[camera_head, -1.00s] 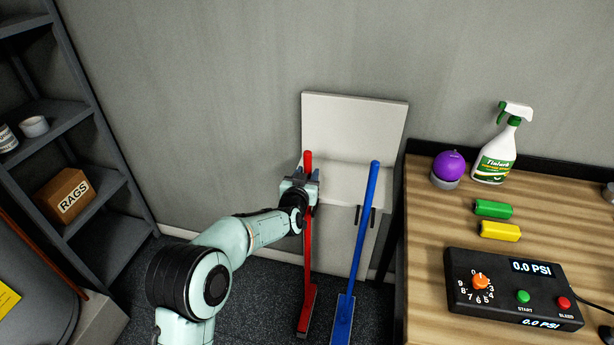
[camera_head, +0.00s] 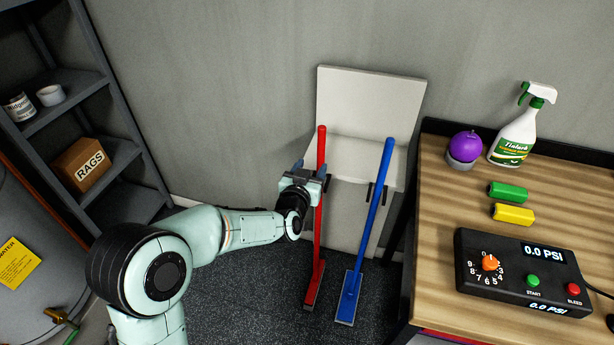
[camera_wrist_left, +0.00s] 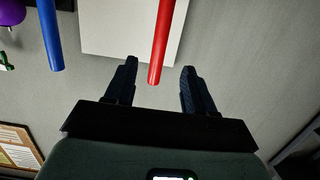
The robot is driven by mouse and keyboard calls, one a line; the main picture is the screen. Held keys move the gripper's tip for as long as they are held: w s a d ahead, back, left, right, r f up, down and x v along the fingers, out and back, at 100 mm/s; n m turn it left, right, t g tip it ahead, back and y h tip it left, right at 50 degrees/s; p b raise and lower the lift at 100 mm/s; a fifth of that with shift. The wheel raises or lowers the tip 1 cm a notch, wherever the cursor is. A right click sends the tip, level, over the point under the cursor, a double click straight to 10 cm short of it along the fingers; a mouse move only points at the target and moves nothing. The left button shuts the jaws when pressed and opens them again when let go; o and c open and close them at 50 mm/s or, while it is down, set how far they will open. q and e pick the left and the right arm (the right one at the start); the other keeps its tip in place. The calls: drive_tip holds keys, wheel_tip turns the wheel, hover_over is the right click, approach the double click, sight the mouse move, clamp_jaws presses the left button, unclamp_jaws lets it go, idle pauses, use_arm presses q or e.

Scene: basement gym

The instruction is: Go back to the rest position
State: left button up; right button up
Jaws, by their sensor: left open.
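My left gripper (camera_head: 312,178) is open at the upper part of the red handle (camera_head: 321,147). In the left wrist view the two fingers of the gripper (camera_wrist_left: 157,85) stand apart, with the end of the red handle (camera_wrist_left: 160,45) between them in the picture and a gap on both sides. The red tool stands upright against a pale board rack (camera_head: 368,100), its flat head on the floor. A blue-handled tool (camera_head: 376,205) leans beside it on the right and also shows in the left wrist view (camera_wrist_left: 50,35). My right gripper is not in view.
A wooden bench (camera_head: 440,205) at right holds a spray bottle (camera_head: 516,135), a purple ball (camera_head: 465,146), green and yellow pieces and a pressure control box (camera_head: 520,272). A dark shelf (camera_head: 75,105) with a rags box (camera_head: 82,165) stands at left. Dark floor lies open between.

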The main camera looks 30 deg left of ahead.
use_arm(q)
drive_tip(key=shift+v, duration=1.7)
drive_tip(key=s+d+f+g+h+p, duration=0.1)
drive_tip(key=s+d+f+g+p, duration=0.2)
drive_tip(key=f, duration=0.6)
drive_tip(key=s+d+f+g+h+p, duration=0.1)
drive_tip(key=s+d+f+g+h, duration=0.15)
drive_tip(key=s+f, duration=0.45)
drive_tip(key=s+d+f+g+h+p, duration=0.1)
drive_tip(key=s+d+f+g+p, duration=0.2)
drive_tip(key=f, duration=0.8)
drive_tip(key=s+d+f+g+h+p, duration=0.1)
drive_tip(key=s+d+f+g+p, duration=0.1)
drive_tip(key=s, duration=0.9)
drive_tip(key=s+d+f+n+g+h+p, duration=0.1)
drive_tip(key=s+d+f+g, duration=0.3)
drive_tip(key=s, duration=0.7)
drive_tip(key=d+g, duration=0.2)
drive_tip(key=shift+d+f+h+p, duration=0.3)
drive_tip(key=shift+f+h+p, duration=0.05)
